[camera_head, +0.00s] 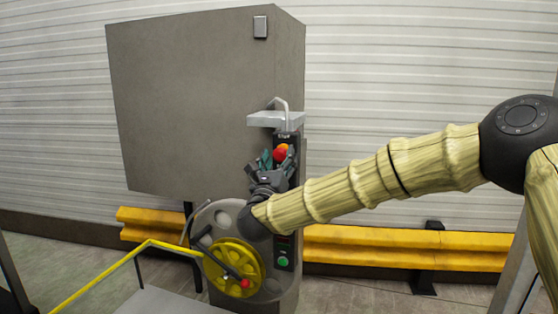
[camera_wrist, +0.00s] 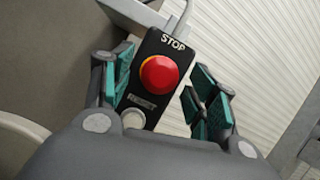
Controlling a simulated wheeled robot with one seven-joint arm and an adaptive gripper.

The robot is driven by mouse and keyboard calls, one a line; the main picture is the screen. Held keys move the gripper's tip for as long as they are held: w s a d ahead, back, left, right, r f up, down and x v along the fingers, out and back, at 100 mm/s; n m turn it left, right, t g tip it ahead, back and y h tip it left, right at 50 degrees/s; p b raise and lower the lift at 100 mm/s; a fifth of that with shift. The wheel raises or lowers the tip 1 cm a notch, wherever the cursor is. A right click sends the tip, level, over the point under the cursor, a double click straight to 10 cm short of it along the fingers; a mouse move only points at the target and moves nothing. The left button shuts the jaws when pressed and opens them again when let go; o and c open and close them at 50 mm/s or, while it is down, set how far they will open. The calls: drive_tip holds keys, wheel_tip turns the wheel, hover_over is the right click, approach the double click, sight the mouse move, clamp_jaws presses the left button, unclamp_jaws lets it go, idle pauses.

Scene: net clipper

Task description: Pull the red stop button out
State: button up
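The red stop button (camera_wrist: 160,75) sits on a black panel (camera_wrist: 146,101) marked STOP, seen close in the wrist view. In the head view the red button (camera_head: 281,152) shows just above my gripper's fingers on the upright post. My gripper (camera_wrist: 162,92) is open, with its green-padded fingers to the left and right of the panel. The fingers appear apart from the button. In the head view my gripper (camera_head: 271,165) is in front of the panel and hides its lower part. I cannot tell whether the button is pushed in.
A grey shelf (camera_head: 274,119) with a cable or bent rod juts out above the panel. Below are a yellow handwheel (camera_head: 233,268), a green button (camera_head: 282,262) and a yellow rail (camera_head: 110,275). A large grey cabinet (camera_head: 190,100) stands behind to the left.

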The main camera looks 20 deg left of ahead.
drive_tip(key=v, duration=1.2)
idle(0.4)
drive_tip(key=s+d+f+n+g+y, duration=0.1)
drive_tip(key=d+f+n+g, duration=0.3)
drive_tip(key=f, duration=0.7)
drive_tip(key=d+f+n+g+y, duration=0.1)
drive_tip(key=d+f+n, duration=0.2)
drive_tip(key=f+n, duration=0.55)
drive_tip(key=s+d+f+n+g+y, duration=0.1)
drive_tip(key=d+f+n+g, duration=0.25)
drive_tip(key=f, duration=1.05)
drive_tip(key=s+d+f+n+g+h, duration=0.1)
drive_tip(key=s+d+f+n+g, duration=0.3)
drive_tip(key=d+f, duration=0.45)
drive_tip(key=s+d+f+n+g+h, duration=0.1)
drive_tip(key=s+d+f+n, duration=0.1)
drive_tip(key=s+d+f, duration=0.65)
drive_tip(key=s+d+f+n+g+h, duration=0.2)
drive_tip(key=s+d+f+n+g, duration=0.2)
drive_tip(key=s+d, duration=0.8)
drive_tip(key=s+d+f+n+g+h, duration=0.2)
drive_tip(key=s+d+f+n+g, duration=0.2)
drive_tip(key=s+d+f, duration=0.4)
drive_tip(key=s+d+n, duration=0.1)
drive_tip(key=s+d, duration=0.3)
drive_tip(key=shift+s+f+g+h, duration=0.2)
drive_tip(key=shift+s+g+h, duration=0.1)
drive_tip(key=shift+s+g, duration=0.1)
